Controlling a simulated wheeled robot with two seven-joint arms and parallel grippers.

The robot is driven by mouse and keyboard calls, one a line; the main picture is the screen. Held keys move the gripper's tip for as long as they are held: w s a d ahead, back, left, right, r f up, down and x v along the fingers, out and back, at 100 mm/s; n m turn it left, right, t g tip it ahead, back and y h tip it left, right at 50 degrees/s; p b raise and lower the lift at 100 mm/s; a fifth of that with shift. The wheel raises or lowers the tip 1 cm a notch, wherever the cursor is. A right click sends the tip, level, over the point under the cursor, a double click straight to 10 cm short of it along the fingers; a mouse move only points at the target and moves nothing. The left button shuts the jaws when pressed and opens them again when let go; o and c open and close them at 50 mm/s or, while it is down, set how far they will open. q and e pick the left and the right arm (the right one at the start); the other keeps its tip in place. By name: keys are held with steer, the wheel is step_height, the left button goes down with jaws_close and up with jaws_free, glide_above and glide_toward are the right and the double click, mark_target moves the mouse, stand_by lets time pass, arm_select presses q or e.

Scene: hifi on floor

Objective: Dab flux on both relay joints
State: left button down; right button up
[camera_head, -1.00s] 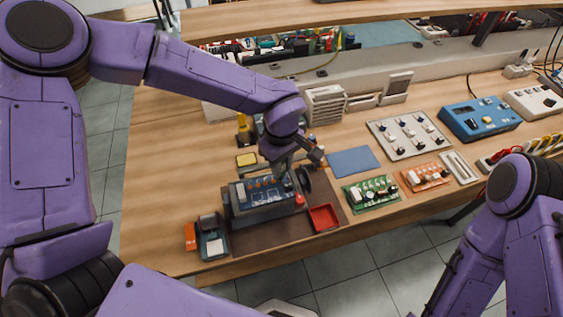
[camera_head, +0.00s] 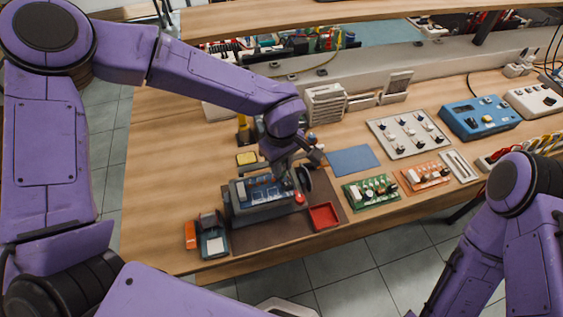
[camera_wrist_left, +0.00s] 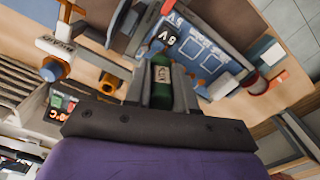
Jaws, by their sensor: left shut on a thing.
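My left gripper (camera_wrist_left: 161,88) is shut on a dark green flux pen (camera_wrist_left: 161,73) with a pale label; the lettering is hard to read. In the head view the left gripper (camera_head: 284,172) is low over the blue circuit board (camera_head: 258,190), at its right part. The board sits in a dark grey holder (camera_head: 262,213). In the wrist view the board (camera_wrist_left: 205,56) shows white outlines, a "6V" mark and orange parts. The gripper covers part of the board, and I cannot tell whether the pen tip touches a joint. The right arm shows at right, its gripper out of view.
A red tray (camera_head: 324,217) is right of the holder. A green board (camera_head: 371,192) and an orange board (camera_head: 426,177) lie farther right, with a blue mat (camera_head: 353,160) behind. A yellow sponge (camera_head: 246,158) lies behind the holder. A small teal-and-orange item (camera_head: 211,241) stands at front left.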

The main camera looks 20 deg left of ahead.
arm_select(q)
steer(key=shift+s+f+p, duration=0.1)
steer(key=shift+p, duration=0.2)
stand_by(1.0)
step_height(320, 180, up, 5)
steer(key=p, duration=0.5)
steer(key=shift+p, duration=0.35)
steer(key=shift+f, duration=0.15)
steer(key=shift+f, duration=0.1)
steer(key=shift+f, duration=0.15)
steer(key=shift+w+d+f+b, duration=0.2)
steer(key=shift+w+d+f, duration=0.1)
steer(key=shift+f, duration=0.25)
steer(key=shift+w+d+f+b, duration=0.25)
steer(key=shift+f, duration=0.25)
steer(key=shift+w+d+f+b, duration=0.2)
steer(key=shift+w+d+f, duration=0.1)
steer(key=shift+f, duration=0.25)
